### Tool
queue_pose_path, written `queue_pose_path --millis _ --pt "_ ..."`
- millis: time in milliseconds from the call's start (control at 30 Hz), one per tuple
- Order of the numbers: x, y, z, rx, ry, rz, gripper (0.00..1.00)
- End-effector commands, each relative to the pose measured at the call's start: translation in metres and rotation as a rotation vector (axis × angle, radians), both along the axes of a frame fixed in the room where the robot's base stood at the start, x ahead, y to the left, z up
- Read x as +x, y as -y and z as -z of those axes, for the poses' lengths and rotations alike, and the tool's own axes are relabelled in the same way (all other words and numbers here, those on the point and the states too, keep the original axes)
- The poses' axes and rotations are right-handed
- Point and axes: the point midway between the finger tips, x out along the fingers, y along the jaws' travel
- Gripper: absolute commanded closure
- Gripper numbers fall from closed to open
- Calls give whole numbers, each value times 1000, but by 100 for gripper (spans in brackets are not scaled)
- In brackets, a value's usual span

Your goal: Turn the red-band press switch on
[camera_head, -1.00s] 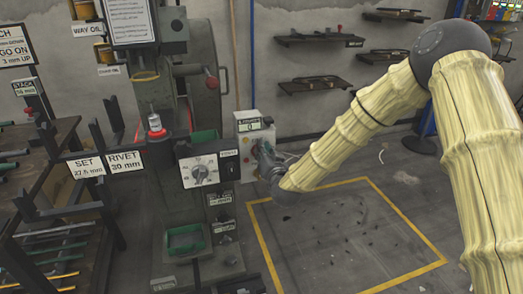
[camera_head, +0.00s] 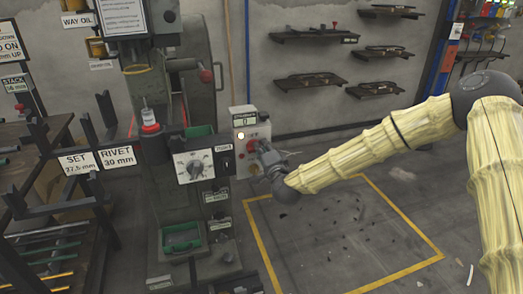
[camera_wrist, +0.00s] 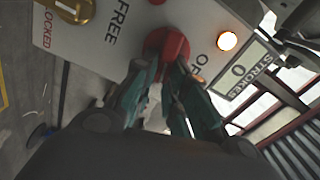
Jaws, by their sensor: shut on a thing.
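The press (camera_head: 205,70) with a red band (camera_head: 150,128) around its spindle stands left of centre in the head view. On its right side is a pale control box (camera_head: 238,112) with a red rotary switch (camera_head: 251,145), which also shows in the wrist view (camera_wrist: 168,42). My gripper (camera_head: 262,149) is at the box front. In the wrist view my teal fingers (camera_wrist: 163,68) are shut on the red switch knob, one on each side. A lamp (camera_wrist: 227,41) beside the knob is lit. The lettering near the knob is partly hidden by my fingers.
A "STROKES" counter (camera_wrist: 246,71) reading 0 and a brass lock (camera_wrist: 72,8) by "LOCKED" and "FREE" are on the same box. A rack (camera_head: 60,215) stands left. Wall shelves (camera_head: 315,35) hang behind.

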Motion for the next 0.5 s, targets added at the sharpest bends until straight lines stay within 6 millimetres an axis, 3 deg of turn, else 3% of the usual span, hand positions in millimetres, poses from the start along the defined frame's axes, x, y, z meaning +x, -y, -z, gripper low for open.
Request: queue_pose_path --millis 500 --pt "0 1 7 217 -60 0 100"
